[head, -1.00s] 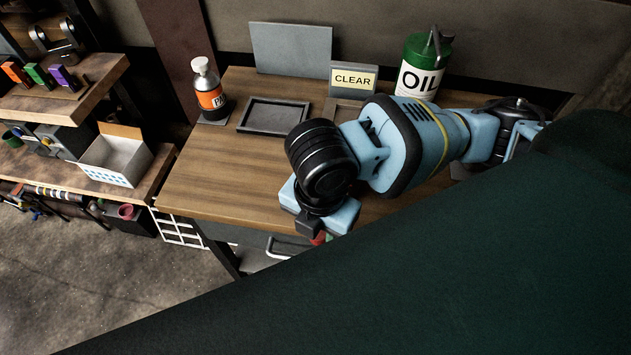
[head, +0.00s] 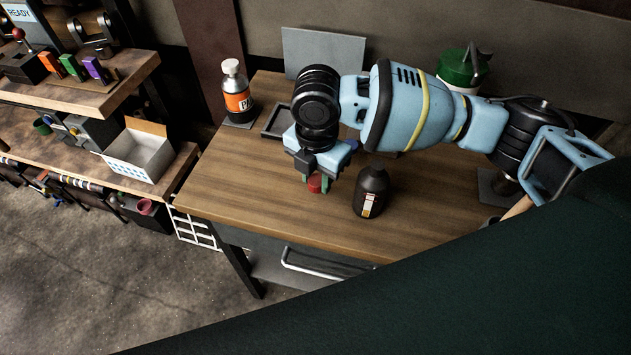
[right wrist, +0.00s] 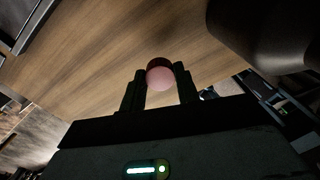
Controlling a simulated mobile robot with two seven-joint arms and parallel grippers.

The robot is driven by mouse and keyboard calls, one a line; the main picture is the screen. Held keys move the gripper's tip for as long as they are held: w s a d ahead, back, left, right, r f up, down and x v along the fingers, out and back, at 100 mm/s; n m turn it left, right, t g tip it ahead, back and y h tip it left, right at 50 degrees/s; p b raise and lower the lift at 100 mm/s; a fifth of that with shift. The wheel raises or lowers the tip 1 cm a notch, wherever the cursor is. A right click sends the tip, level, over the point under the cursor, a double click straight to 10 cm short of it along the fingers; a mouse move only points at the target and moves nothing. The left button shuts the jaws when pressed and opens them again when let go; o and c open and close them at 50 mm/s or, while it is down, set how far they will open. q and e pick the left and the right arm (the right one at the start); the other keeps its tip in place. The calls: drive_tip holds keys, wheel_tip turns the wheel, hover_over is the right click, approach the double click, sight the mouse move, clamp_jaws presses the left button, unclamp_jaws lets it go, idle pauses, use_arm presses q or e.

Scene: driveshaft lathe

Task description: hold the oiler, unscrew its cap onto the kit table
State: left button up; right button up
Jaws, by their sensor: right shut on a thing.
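The dark brown bottle (head: 371,194) that I take for the oiler stands on the kit table (head: 275,205), with a pale label on its side. No cap shows on its top. My right gripper (head: 318,180) is to the left of the bottle, apart from it, pointing down over the table and shut on a red cap (head: 315,184). The cap also shows as a pinkish round end between the fingers in the right wrist view (right wrist: 160,76). I cannot tell whether the cap touches the table. My left gripper is not in view.
An orange-labelled bottle (head: 237,97) stands at the table's back left, beside a dark tray (head: 272,119) partly behind my arm. A green oil can (head: 462,68) is at the back right. The table's front left is clear. A shelf with a white box (head: 138,155) stands left.

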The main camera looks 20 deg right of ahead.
sight(316, 176)
drive_tip(key=shift+w, duration=0.25)
drive_tip(key=shift+w+f, duration=0.15)
drive_tip(key=shift+f, duration=1.6)
drive_tip(key=shift+f, duration=0.15)
drive_tip(key=o, duration=1.1)
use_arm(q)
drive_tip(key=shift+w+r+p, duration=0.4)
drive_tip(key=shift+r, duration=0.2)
use_arm(e)
wheel_tip(316, 176, up, 12)
drive_tip(key=shift+r, duration=0.15)
